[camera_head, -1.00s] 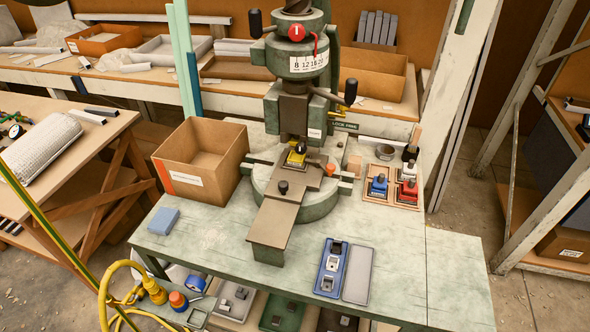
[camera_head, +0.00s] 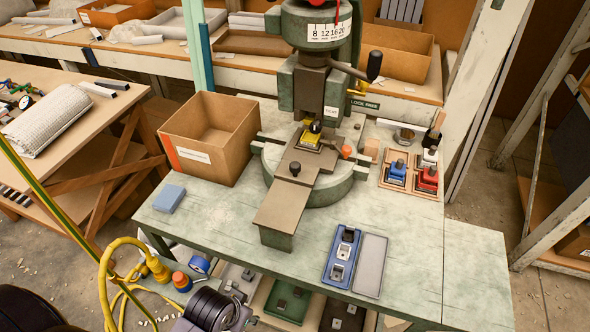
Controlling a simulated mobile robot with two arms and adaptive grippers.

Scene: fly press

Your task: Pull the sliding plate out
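The sliding plate (camera_head: 287,207) is a flat brown-grey strip on the round green base (camera_head: 338,188) of the fly press (camera_head: 312,85). Its front end sticks out over the table toward me. A black knob (camera_head: 295,168) stands up on it. A yellow block with a dark top (camera_head: 311,138) sits at its back end, under the press ram. Dark parts of my own arm show at the bottom left, well short of the plate. No fingertips of my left gripper can be made out, and my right gripper is out of the picture.
An open cardboard box (camera_head: 209,138) stands left of the press. A light-blue block (camera_head: 169,198) lies near the table's left edge. A blue tray (camera_head: 331,273) with small pieces and a grey tray (camera_head: 371,264) lie front right. Red and blue stamps (camera_head: 427,180) stand at right.

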